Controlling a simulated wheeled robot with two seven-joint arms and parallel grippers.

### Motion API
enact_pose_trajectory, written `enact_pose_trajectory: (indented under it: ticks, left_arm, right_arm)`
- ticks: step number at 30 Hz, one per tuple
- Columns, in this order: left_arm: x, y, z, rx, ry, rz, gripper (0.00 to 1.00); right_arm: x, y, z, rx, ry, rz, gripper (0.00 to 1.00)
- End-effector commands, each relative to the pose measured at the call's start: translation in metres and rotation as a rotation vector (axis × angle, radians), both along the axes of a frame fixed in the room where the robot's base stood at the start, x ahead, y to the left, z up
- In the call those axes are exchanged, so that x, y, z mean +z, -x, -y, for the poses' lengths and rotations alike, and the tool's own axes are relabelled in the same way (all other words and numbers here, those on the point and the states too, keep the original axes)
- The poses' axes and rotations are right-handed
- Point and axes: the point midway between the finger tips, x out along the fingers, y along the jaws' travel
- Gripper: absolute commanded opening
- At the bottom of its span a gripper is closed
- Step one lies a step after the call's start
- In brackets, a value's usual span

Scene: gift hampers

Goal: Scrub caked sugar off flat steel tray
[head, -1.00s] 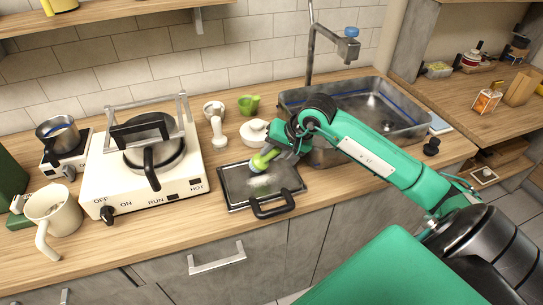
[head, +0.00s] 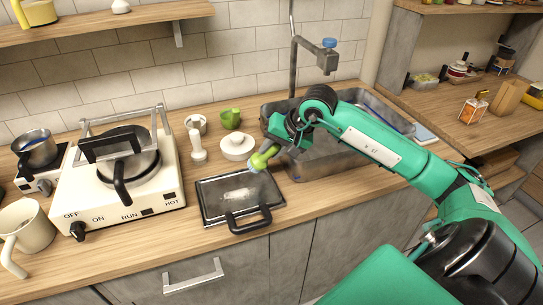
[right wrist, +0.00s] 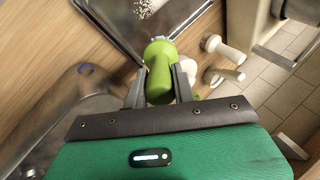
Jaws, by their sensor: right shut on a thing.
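The flat steel tray (head: 215,208) lies on the wooden counter with its black handle (head: 248,218) toward the front edge. A white patch of caked sugar (head: 240,194) shows on its middle; part of the patch also shows in the right wrist view (right wrist: 146,8). My right gripper (head: 277,150) is shut on a green-handled scrubber (head: 262,158), which also shows in the right wrist view (right wrist: 159,75). The scrubber's pale blue-grey head is by the tray's back right corner; I cannot tell whether it touches. My left gripper is out of view.
A white hot plate (head: 120,195) with a pan and metal frame stands left of the tray. The sink (head: 340,160) is to the right. A white lidded pot (head: 237,146), white pestle-like tool (head: 197,146) and green cup (head: 230,119) stand behind the tray.

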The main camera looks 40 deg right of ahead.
Motion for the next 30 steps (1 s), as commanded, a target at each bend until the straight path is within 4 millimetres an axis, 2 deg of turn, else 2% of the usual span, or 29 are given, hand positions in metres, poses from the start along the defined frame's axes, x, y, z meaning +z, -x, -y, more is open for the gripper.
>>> enact_pose_trajectory:
  ticks: [6, 15, 21, 30]
  left_arm:
    - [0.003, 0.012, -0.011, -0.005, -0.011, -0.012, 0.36]
    - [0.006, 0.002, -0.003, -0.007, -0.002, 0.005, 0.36]
    - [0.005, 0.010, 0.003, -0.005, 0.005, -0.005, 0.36]
    - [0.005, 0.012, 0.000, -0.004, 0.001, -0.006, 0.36]
  right_arm:
    - [0.022, 0.001, 0.004, -0.006, 0.001, 0.002, 0.03]
    - [0.045, 0.004, 0.008, -0.012, 0.001, 0.002, 0.03]
    - [0.047, 0.004, 0.008, -0.013, -0.001, 0.001, 0.03]
    - [0.047, 0.004, 0.008, -0.013, 0.001, 0.001, 0.03]
